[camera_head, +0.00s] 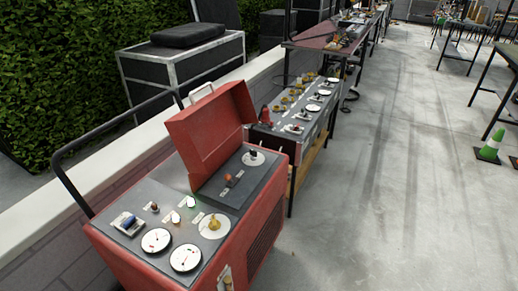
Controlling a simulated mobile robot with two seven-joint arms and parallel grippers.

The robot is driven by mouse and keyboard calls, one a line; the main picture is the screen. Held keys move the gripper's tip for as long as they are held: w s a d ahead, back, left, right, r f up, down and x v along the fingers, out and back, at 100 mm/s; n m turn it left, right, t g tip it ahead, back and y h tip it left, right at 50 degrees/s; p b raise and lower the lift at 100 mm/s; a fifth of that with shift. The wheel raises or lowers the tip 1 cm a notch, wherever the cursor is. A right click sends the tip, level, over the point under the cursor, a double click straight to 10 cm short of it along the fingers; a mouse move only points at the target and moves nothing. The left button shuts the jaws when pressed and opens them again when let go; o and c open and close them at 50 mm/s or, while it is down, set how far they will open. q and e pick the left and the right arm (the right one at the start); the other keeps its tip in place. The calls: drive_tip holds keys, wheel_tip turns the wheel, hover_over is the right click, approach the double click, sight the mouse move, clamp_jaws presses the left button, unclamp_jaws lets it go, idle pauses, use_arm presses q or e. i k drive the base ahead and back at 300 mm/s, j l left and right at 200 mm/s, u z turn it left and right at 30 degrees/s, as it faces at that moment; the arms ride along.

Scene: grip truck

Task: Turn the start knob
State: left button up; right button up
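A red machine (188,273) with a grey control panel stands at the front left, its red lid (205,130) raised. A yellow knob (213,225) sits on a white round plate at the panel's right. A dark knob (252,153) sits on another white disc on the raised rear section, near an orange-red control (228,180). A blue control (128,220) is at the panel's left, and two white gauges (156,241) are at its front. The labels are too small to read, so I cannot tell which knob is the start knob. Neither gripper is in view.
A black handle bar (70,185) rises at the machine's left, beside a low wall (130,160). A second panel (308,120) with several knobs stands behind. A green and white cone (490,146) is at the right. The concrete floor right of the machine is clear.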

sight(254, 153)
drive_tip(key=i+l+u, duration=0.2)
drive_tip(key=l, duration=0.3)
drive_tip(key=l+u, duration=0.15)
drive_tip(key=l, duration=0.35)
drive_tip(key=i+l+u, duration=0.15)
drive_tip(key=l, duration=0.15)
drive_tip(key=i+l+u, duration=0.1)
drive_tip(key=l, duration=0.25)
drive_tip(key=i+l+u, duration=0.15)
drive_tip(key=l, duration=0.2)
